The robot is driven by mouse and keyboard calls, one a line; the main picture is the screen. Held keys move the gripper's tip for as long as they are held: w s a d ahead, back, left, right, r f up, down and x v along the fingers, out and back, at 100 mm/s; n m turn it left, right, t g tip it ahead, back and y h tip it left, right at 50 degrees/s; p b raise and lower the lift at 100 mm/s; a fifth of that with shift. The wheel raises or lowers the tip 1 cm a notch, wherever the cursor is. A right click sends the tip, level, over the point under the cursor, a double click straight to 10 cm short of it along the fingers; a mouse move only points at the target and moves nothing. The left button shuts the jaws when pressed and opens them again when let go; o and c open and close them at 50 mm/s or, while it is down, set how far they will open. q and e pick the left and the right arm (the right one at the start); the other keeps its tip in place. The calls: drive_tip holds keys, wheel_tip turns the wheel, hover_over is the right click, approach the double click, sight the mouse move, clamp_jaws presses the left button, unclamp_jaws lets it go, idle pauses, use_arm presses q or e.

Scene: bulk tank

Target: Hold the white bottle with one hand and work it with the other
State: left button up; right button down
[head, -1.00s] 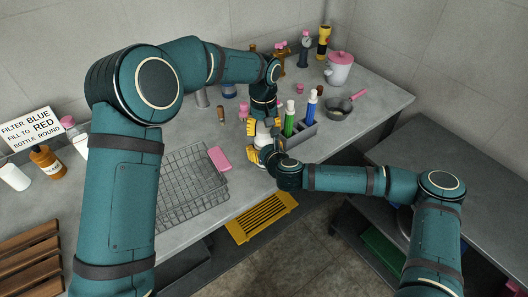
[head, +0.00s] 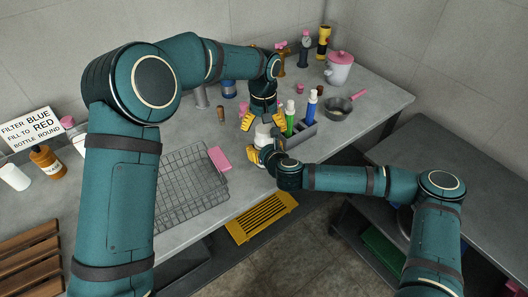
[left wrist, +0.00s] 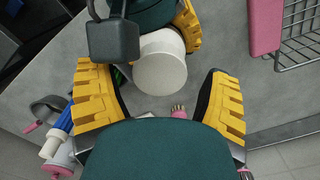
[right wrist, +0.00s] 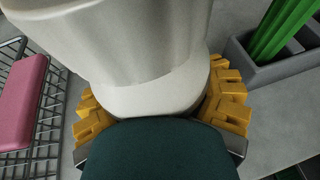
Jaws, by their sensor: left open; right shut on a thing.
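The white bottle (head: 263,133) stands upright on the counter near its front edge. My right gripper (head: 258,157) is shut on it from the front. In the right wrist view the bottle (right wrist: 135,45) fills the space between the yellow fingers of the right gripper (right wrist: 160,110). My left gripper (head: 262,119) is open, pointing down just above the bottle. In the left wrist view the bottle's round white top (left wrist: 160,70) lies beyond the spread fingers of the left gripper (left wrist: 160,103), with nothing held between them. The bottle's lower part is partly hidden by the right gripper.
A grey caddy (head: 300,135) with green and blue bottles stands close to the right. A wire rack (head: 185,185) with a pink sponge (head: 219,158) is to the left. A pan (head: 339,109) and a pink-lidded pot (head: 339,70) stand farther right.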

use_arm(q)
wheel_tip(320, 180, up, 3)
drive_tip(key=shift+r, duration=0.2)
drive_tip(key=r+n, duration=0.1)
drive_tip(key=n, duration=0.2)
drive_tip(key=shift+w+r+n, duration=0.1)
drive_tip(key=shift+r+n, duration=0.3)
drive_tip(key=r+n, duration=0.1)
drive_tip(key=n, duration=0.3)
drive_tip(key=shift+r, duration=0.35)
drive_tip(key=shift+f, duration=0.1)
drive_tip(key=shift+f, duration=3.95)
